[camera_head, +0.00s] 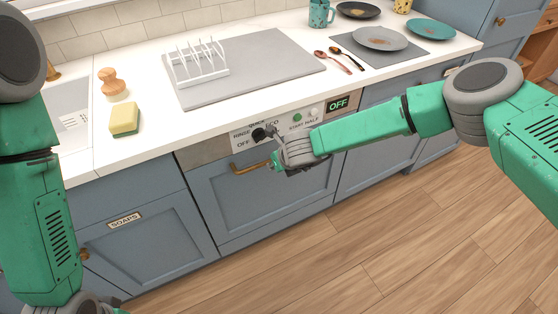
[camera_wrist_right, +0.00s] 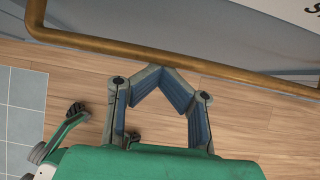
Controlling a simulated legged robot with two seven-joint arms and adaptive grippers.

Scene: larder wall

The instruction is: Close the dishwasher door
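The dishwasher door (camera_head: 265,197) is a blue framed panel below the counter, under a control strip (camera_head: 210,151) with a dial and a display reading OFF. It stands upright and looks about level with the cupboards beside it; I cannot tell whether a small gap is left. Its brass handle (camera_head: 250,168) is partly hidden by my right gripper (camera_head: 272,160). In the right wrist view the handle (camera_wrist_right: 120,50) crosses just beyond the fingertips of the right gripper (camera_wrist_right: 161,70), which meet with nothing between them. I cannot tell whether they touch the handle.
The white counter (camera_head: 150,150) above holds a sponge (camera_head: 124,121), a brush (camera_head: 112,84), a rack (camera_head: 199,68) on a grey mat (camera_head: 270,72), spoons and plates. A SOAPS cupboard (camera_head: 150,240) is left of the dishwasher. The wooden floor (camera_head: 400,250) in front is clear.

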